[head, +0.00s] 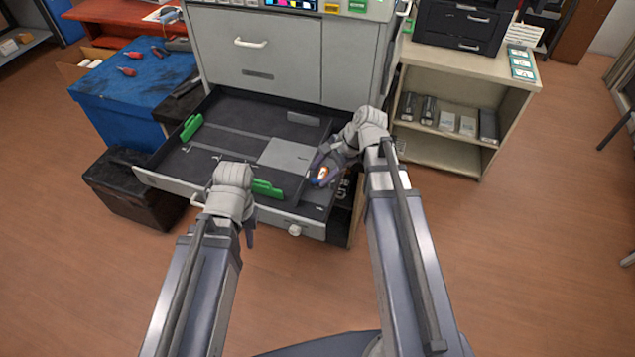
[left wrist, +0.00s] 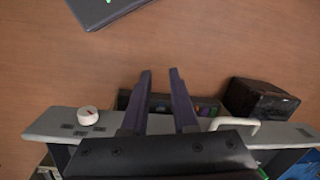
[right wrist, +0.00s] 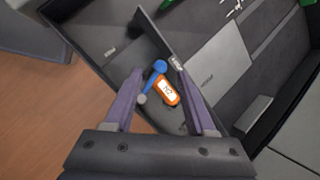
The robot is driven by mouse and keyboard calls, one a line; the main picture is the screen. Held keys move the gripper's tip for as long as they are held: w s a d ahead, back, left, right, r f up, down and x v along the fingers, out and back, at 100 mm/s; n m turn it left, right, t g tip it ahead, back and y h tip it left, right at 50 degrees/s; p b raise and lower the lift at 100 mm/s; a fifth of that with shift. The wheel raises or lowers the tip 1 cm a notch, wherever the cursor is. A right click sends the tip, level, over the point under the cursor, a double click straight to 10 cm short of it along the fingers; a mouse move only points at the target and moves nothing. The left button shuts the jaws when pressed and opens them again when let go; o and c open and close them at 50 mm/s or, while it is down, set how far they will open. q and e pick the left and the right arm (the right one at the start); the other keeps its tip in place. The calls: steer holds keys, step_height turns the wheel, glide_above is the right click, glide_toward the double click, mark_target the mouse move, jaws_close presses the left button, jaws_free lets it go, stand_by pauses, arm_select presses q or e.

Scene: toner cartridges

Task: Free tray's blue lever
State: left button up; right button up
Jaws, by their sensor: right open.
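The printer's tray (head: 200,165) is pulled out. In the right wrist view, the blue lever (right wrist: 155,74) with its round knob sits in a narrow compartment at the tray's side.
Green guides (head: 192,127) and a grey plate (head: 287,155) are inside the tray. A white knob (head: 294,230) is on its front. A black box (head: 128,190) stands left on the floor, a shelf (head: 470,100) right. The floor in front is clear.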

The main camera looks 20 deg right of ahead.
mark_target(315, 179)
steer(key=shift+b+x, duration=0.85)
steer(key=shift+x, duration=0.7)
steer(key=shift+r, duration=0.1)
jaws_close()
